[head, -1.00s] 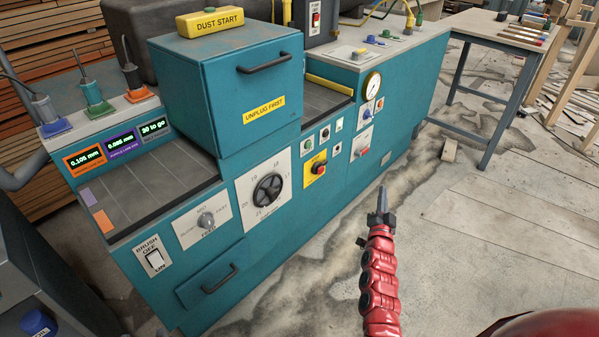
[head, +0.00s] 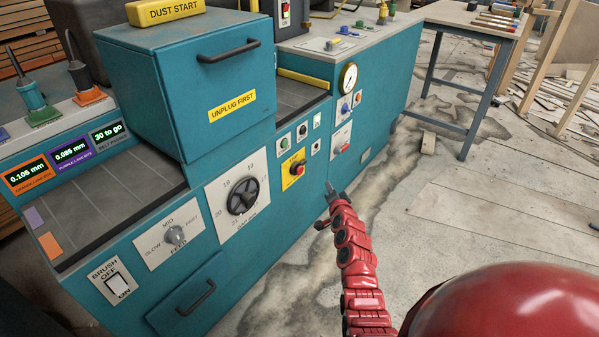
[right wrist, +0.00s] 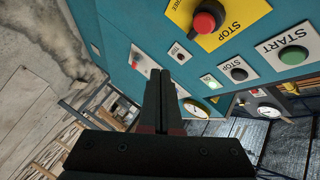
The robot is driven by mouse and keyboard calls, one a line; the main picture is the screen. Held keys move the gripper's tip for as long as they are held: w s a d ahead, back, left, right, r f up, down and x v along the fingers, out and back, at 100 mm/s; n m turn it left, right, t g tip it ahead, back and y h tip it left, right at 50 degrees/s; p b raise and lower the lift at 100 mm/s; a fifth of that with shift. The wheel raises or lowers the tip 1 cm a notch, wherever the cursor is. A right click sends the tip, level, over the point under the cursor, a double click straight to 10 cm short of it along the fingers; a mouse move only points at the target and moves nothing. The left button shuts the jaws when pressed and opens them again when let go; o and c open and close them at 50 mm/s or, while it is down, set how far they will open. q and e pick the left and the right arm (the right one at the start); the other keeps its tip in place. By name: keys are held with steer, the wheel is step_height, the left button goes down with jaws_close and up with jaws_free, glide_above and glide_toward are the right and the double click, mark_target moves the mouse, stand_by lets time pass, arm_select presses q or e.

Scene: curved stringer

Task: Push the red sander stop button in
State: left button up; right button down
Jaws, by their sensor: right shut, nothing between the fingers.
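The red stop button (head: 298,168) is a round knob on a yellow plate (head: 289,179) on the teal machine's front. In the right wrist view the red button (right wrist: 206,22) stands out from its yellow plate, marked STOP, at the top right of the fingers. My right gripper (head: 331,187) is shut and empty. Its tips are to the right of and slightly below the button in the head view, apart from it. In the right wrist view the closed fingertips (right wrist: 160,74) point along the panel, below and left of the button. My left gripper is not in view.
A green START button (right wrist: 293,56) and a black STOP button (right wrist: 238,74) sit near the yellow plate. A handwheel dial (head: 242,197) is left of it, and a gauge (head: 348,77) is to its upper right. Open floor (head: 470,220) lies to the right.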

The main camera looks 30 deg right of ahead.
mark_target(300, 171)
steer(key=w+a, duration=0.3)
steer(key=w, duration=0.5)
steer(key=shift+a, duration=0.2)
stand_by(1.9)
steer(key=shift+w+a+b, duration=0.15)
steer(key=shift+w+b, duration=0.25)
steer(key=shift+w, duration=0.05)
